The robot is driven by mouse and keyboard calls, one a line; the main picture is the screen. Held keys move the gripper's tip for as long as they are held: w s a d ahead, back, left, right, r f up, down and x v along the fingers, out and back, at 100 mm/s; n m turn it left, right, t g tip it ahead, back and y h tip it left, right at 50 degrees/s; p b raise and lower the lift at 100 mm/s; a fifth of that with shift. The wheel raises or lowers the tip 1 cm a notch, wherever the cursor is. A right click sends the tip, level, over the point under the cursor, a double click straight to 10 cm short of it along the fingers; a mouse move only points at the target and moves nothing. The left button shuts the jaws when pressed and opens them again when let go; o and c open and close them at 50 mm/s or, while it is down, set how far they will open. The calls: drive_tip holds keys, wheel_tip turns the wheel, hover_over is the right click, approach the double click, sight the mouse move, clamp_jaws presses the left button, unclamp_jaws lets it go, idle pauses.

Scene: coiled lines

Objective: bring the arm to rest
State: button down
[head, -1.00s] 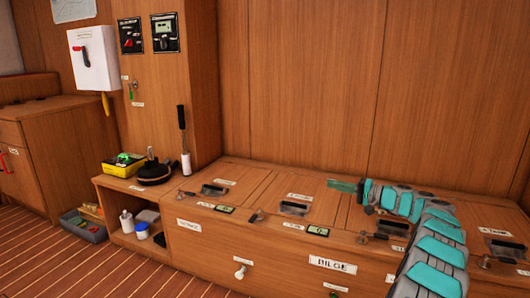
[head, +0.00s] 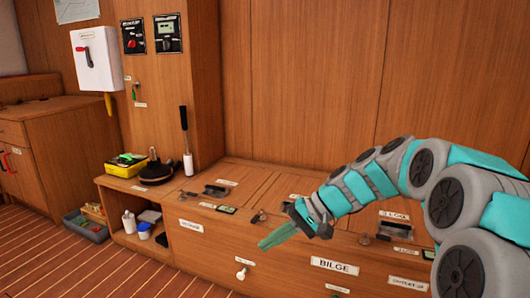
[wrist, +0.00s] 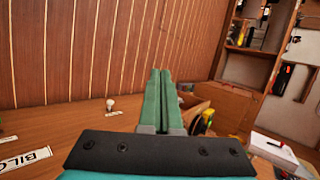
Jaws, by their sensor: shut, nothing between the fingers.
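My gripper (head: 275,240) has teal-green fingers. In the head view it hangs in front of the wooden bench (head: 220,250), pointing down and to the left, with my arm reaching in from the right edge. In the wrist view the two fingers (wrist: 157,98) lie side by side, shut, with nothing held between them. The fingers look apart from the bench front, though the exact gap is hard to tell.
The bench has latched lids and a BILGE label (head: 334,265). A white knob (head: 241,273) is on its front. A black-handled tool (head: 185,140) stands upright, left of the lids. A yellow box (head: 126,164) and a grey bin (head: 87,224) are farther left.

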drive_tip(key=s+d+f+g+h, duration=0.1)
drive_tip(key=s+d+f+h, duration=0.3)
drive_tip(key=s, duration=0.7)
drive_tip(key=s+d+f+n+h, duration=0.1)
drive_tip(key=s+d+f+h, duration=0.3)
drive_tip(key=s, duration=0.7)
drive_tip(key=s+d+f+g+h, duration=0.1)
drive_tip(key=s+d+f+h, duration=0.1)
drive_tip(key=s+d, duration=0.65)
wheel_tip(320, 180, up, 13)
drive_tip(key=s+a+p, duration=0.2)
drive_tip(key=p, duration=1)
drive_tip(key=shift+s+a, duration=0.15)
drive_tip(key=shift+a, duration=0.25)
drive_tip(key=shift+f, duration=0.1)
